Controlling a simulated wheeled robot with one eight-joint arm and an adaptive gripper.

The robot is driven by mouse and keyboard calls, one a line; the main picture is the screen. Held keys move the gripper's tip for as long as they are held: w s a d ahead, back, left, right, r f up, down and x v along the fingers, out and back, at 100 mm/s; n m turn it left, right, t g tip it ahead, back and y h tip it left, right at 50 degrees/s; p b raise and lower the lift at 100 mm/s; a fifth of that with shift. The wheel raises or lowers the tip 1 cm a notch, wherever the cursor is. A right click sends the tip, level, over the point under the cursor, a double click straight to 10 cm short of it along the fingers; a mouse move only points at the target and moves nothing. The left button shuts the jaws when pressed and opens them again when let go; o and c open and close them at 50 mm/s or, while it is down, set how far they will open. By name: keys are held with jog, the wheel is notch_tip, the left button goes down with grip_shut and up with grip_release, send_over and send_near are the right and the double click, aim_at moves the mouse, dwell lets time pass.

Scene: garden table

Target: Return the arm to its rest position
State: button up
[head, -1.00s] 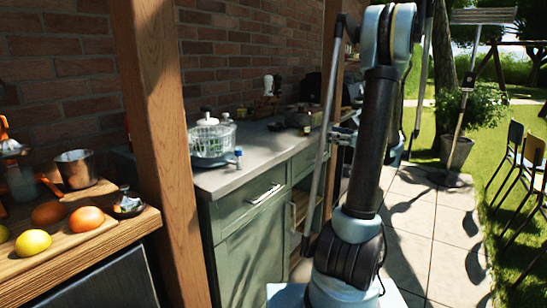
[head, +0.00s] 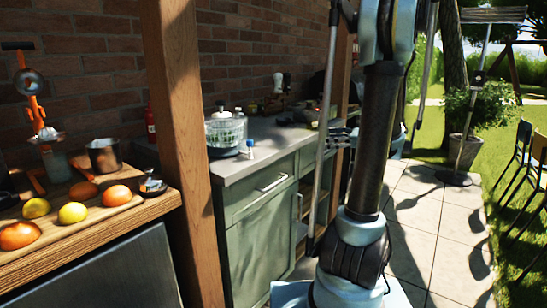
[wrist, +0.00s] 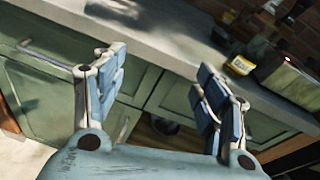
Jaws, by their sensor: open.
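My arm (head: 372,150) stands upright in the right half of the head view, with its top cut off by the frame edge. My gripper (wrist: 162,72) is open in the wrist view, its two blue-padded fingers wide apart with nothing between them. Behind the fingers are the grey countertop (wrist: 150,35) and the green cabinet front (wrist: 45,85). In the head view the gripper is mostly hidden behind the arm; some grey finger parts show left of it by the counter's far end.
A wooden post (head: 185,140) stands between the wooden table (head: 100,235) with fruit and the green cabinet (head: 262,235). A salad spinner (head: 224,132) sits on the counter. In the wrist view a yellow-labelled item (wrist: 240,65) is near the right finger.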

jog(key=s+a+f+n+g+h, duration=0.35)
jog(key=s+a+n, duration=0.2)
jog(key=s, duration=0.35)
jog(key=s+a+f+n+g+h, duration=0.25)
jog(key=s+a+f+n, duration=0.3)
jog(key=s, duration=0.35)
jog(key=s+d+f+n+h, duration=0.3)
jog(key=s+n, duration=0.3)
jog(key=s, duration=0.2)
jog(key=s+d+f+n+h, duration=0.3)
jog(key=s+f+n+h, duration=0.1)
jog(key=s, duration=0.4)
jog(key=shift+d+f+n+g, duration=0.25)
jog(key=shift+f+n+g, duration=0.15)
jog(key=shift+f+n, duration=0.4)
jog(key=shift+r, duration=0.15)
jog(key=shift+w+f, duration=0.2)
jog(key=shift+w, duration=0.15)
